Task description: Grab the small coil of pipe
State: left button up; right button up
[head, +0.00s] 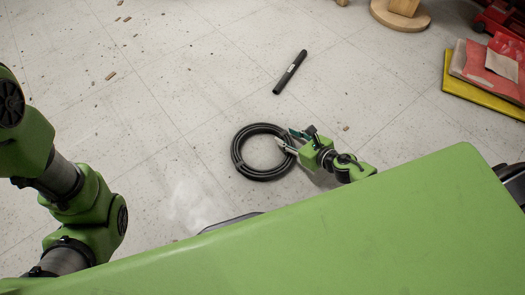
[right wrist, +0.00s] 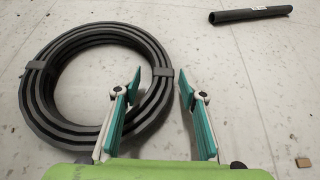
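The small coil of pipe (head: 240,153) is a black ring that lies flat on the floor in the middle of the head view. In the right wrist view the coil (right wrist: 53,115) fills the left side, with bands around its loops. My right gripper (head: 290,140) is at the right side of the coil. In the right wrist view the gripper (right wrist: 160,90) is open, its left finger over the coil's right side and its right finger over bare floor. I cannot tell whether it touches the coil. My left arm shows at the left; its gripper is out of view.
A short black tube (head: 290,72) lies on the floor beyond the coil. Red and yellow flat items (head: 485,85) are stacked at the right, near a round wooden base (head: 400,14). Small debris (head: 111,76) lies at the upper left. The floor around the coil is mostly clear.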

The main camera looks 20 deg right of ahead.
jog(key=shift+x, duration=0.9)
grip_shut()
jog(key=shift+r, duration=0.1)
jog(key=shift+r, duration=0.15)
